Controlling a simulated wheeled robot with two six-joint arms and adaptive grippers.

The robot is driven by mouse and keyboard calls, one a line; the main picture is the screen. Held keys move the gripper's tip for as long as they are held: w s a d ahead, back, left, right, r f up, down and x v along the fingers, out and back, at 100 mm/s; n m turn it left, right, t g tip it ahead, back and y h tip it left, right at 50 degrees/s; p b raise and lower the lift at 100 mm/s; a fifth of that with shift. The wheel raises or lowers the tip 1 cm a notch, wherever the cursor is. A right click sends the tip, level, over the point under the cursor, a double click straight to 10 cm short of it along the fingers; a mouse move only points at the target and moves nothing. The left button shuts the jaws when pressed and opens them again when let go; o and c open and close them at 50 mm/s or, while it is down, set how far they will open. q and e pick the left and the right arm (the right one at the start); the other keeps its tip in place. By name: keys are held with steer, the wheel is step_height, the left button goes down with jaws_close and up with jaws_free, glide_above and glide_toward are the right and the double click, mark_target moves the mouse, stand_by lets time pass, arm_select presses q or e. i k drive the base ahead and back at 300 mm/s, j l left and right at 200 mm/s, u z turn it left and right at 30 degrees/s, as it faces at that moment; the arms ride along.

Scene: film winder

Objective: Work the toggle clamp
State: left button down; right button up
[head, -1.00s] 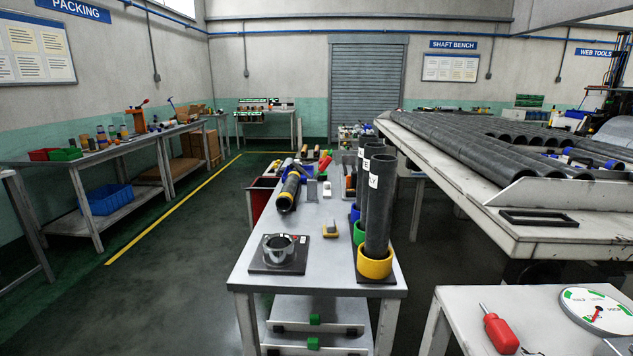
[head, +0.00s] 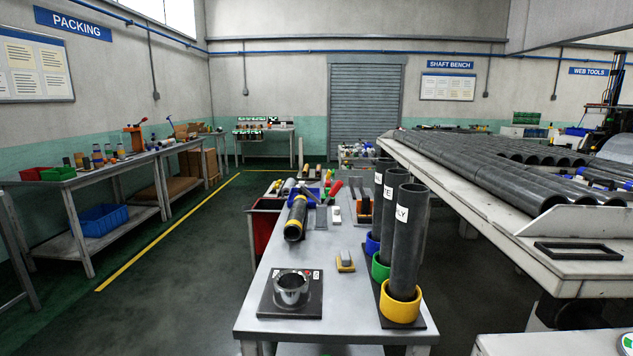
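No part on view can be surely named as the toggle clamp. An orange upright fixture with a red-tipped lever (head: 135,138) stands on the packing bench (head: 112,163) at the left; it may be the clamp, but it is too small to tell. Its lever slants up to the right. Neither of my grippers shows in the head view.
A narrow grey bench (head: 335,322) stands ahead, with a metal ring on a dark plate (head: 290,288) and dark tubes in coloured cups (head: 401,301). A large table of dark tubes (head: 585,255) fills the right. The aisle with a yellow line (head: 165,230) is clear.

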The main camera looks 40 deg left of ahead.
mark_target(338, 185)
steer(key=i+j, duration=0.1)
steer(key=j, duration=0.35)
steer(key=i+j, duration=0.1)
steer(key=j, duration=0.3)
steer(key=i+j, duration=0.1)
steer(key=j, duration=0.35)
steer(key=i+j, duration=0.1)
steer(key=j, duration=0.3)
